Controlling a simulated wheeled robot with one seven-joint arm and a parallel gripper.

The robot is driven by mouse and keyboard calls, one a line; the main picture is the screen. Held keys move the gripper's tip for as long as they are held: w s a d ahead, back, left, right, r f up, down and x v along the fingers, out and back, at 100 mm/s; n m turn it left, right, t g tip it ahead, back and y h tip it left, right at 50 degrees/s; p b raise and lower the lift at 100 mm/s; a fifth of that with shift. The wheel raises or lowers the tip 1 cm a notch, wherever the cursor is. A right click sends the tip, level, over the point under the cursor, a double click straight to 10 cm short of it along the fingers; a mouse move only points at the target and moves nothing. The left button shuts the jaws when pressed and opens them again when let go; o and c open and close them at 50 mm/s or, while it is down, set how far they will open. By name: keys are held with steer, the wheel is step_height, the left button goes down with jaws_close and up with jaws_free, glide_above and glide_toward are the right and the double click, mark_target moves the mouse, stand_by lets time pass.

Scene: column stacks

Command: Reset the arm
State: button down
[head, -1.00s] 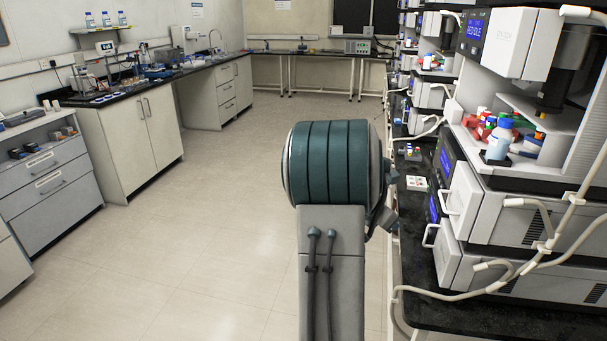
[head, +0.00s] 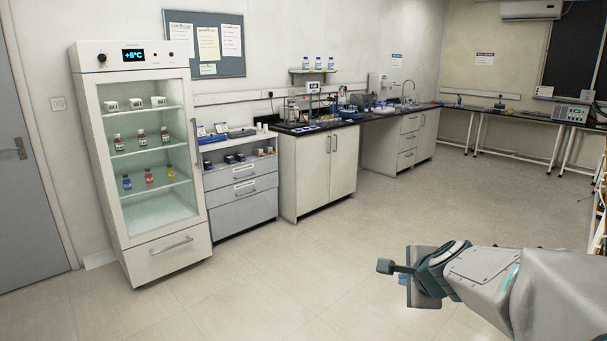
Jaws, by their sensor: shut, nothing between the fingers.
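My arm reaches in from the lower right corner of the head view. Its end, with my gripper (head: 386,266), points left over the open floor. The gripper is shut and empty, and it touches nothing that I can see. The fingers are small in this view, so their detail is hard to make out.
A glass-door fridge (head: 150,245) with bottles and boxes stands at the left. Right of it are a grey drawer unit (head: 240,200) and a white cabinet (head: 318,175) under a dark worktop. The floor (head: 290,275) between them and my arm is clear.

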steer(key=s+a+f+n+g, duration=0.2)
steer(key=s+a+n+g, duration=0.1)
steer(key=s+n, duration=0.6)
steer(key=s+a+f+n+g, duration=0.2)
steer(key=s+a+n, duration=0.4)
steer(key=s+n, duration=0.4)
steer(key=shift+f+g, duration=0.25)
steer(key=shift+g, duration=0.55)
steer(key=shift+s, duration=0.1)
